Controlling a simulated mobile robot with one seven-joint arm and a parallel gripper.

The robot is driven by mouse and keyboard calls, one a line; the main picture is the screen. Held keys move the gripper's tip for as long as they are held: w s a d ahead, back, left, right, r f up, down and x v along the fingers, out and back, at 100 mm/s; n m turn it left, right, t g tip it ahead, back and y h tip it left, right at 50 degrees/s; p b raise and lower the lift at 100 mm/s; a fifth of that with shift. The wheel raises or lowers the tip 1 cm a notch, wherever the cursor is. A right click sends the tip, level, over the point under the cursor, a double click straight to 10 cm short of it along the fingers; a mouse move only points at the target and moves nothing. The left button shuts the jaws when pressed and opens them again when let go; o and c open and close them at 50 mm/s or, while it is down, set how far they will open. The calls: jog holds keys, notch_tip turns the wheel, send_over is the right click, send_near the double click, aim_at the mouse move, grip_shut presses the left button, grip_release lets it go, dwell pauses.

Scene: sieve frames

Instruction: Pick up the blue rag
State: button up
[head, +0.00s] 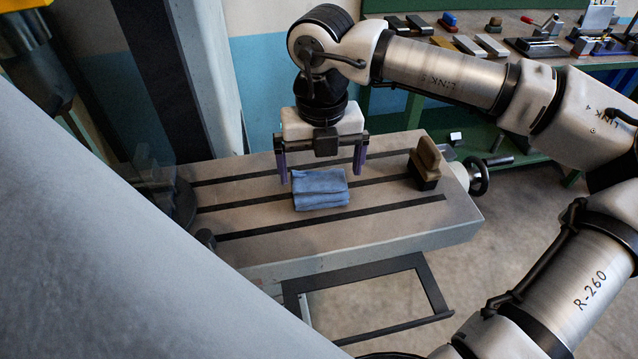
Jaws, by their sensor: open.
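The blue rag (320,190) is folded into a small stack and lies on the slotted grey machine table (390,225), across its dark slots. My gripper (320,176) points down over it, with its two fingers spread wide apart. One finger is to the left of the rag and the other to the right. The fingertips appear a little above or behind the rag. From this one view I cannot tell their exact height. Nothing is between the fingers in their grip.
A brown and black brush-like block (426,164) stands on the right end of the table. A handwheel (477,175) sticks out beyond that end. A dark frame (370,300) juts out below the front edge. A green workbench (500,40) with tools stands behind.

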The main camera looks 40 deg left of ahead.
aim_at(319, 180)
jog(key=f+p, duration=0.1)
jog(key=f, duration=0.3)
jog(key=shift+a, duration=0.2)
jog(key=c, duration=0.9)
notch_tip(319, 180, up, 10)
jog(key=shift+r+b, duration=0.1)
jog(key=shift+b, duration=1)
jog(key=o, duration=0.5)
jog(key=c, duration=0.3)
